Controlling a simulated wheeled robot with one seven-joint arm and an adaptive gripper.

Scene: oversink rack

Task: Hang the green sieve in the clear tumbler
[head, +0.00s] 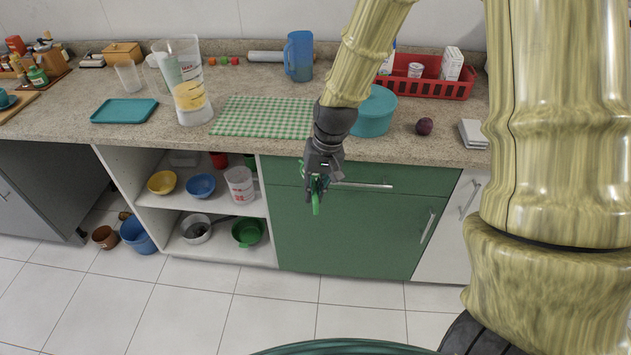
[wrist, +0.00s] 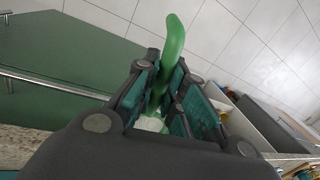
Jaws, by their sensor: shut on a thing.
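My gripper (head: 318,180) is shut on a slim green object, which appears to be the green sieve (head: 316,203). It hangs in front of the green cabinet front, below the counter edge. In the wrist view the green sieve (wrist: 174,38) sits between the finger pads (wrist: 165,98), with a rounded green end sticking out past them. A small pale patch shows deep between the fingers; the rest of the sieve is hidden. The clear tumbler (head: 128,77) stands at the back left of the counter, behind a teal tray, far left of my gripper.
On the counter are a teal tray (head: 125,110), a tall clear jug (head: 186,85), a green checked cloth (head: 264,117), a blue pitcher (head: 299,57), a teal pot (head: 374,113) and a red basket (head: 425,78). Open shelves below hold several bowls, including a green one (head: 247,232).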

